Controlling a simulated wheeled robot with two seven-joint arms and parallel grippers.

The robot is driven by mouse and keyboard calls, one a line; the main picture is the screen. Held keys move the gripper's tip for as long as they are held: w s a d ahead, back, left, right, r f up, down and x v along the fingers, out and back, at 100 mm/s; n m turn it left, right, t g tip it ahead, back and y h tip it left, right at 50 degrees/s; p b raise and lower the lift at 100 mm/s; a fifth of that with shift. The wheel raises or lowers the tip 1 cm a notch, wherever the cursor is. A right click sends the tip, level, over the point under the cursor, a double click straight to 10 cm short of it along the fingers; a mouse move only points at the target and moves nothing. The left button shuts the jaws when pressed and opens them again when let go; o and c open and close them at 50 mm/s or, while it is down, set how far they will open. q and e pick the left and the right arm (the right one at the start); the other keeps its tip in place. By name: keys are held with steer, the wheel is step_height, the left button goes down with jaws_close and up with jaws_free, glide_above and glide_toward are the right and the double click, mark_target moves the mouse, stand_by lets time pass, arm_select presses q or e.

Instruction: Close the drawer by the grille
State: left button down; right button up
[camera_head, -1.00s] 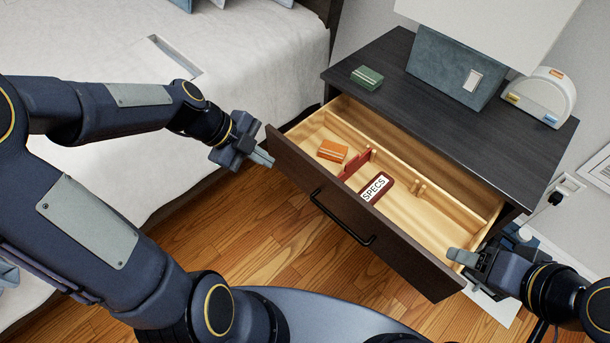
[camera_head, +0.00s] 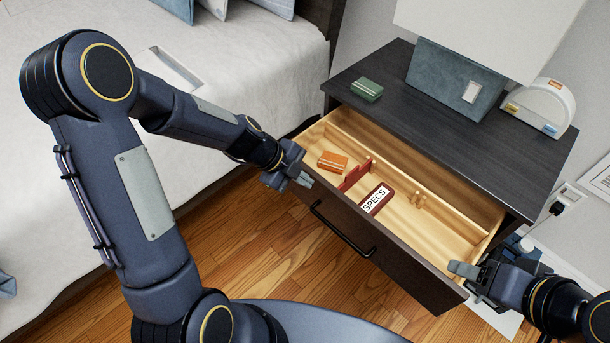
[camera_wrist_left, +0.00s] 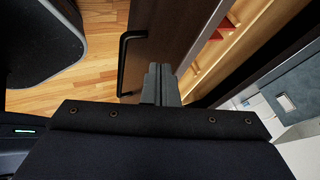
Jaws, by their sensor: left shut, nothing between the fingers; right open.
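The drawer (camera_head: 395,275) of the dark nightstand stands open, with a dark front, black bar handle (camera_head: 342,232) and pale wood inside. It also shows in the left wrist view (camera_wrist_left: 185,25). My left gripper (camera_head: 306,181) is shut and empty at the left end of the drawer front; its fingers (camera_wrist_left: 160,82) point at the front beside the handle. I cannot tell whether they touch it. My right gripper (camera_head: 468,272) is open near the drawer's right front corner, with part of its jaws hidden. A lined white panel (camera_head: 601,178), possibly the grille, shows at the right edge.
Inside the drawer are an orange box (camera_head: 332,161), a red divider (camera_head: 355,175) and a "SPECS" label (camera_head: 375,200). A green box (camera_head: 367,90), a lamp (camera_head: 455,80) and a white arched object (camera_head: 541,105) stand on the nightstand (camera_head: 480,140). The bed (camera_head: 240,60) is at left.

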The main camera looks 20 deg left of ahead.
arm_select(q)
steer(key=shift+w+d, duration=0.1)
steer(key=shift+w, duration=0.15)
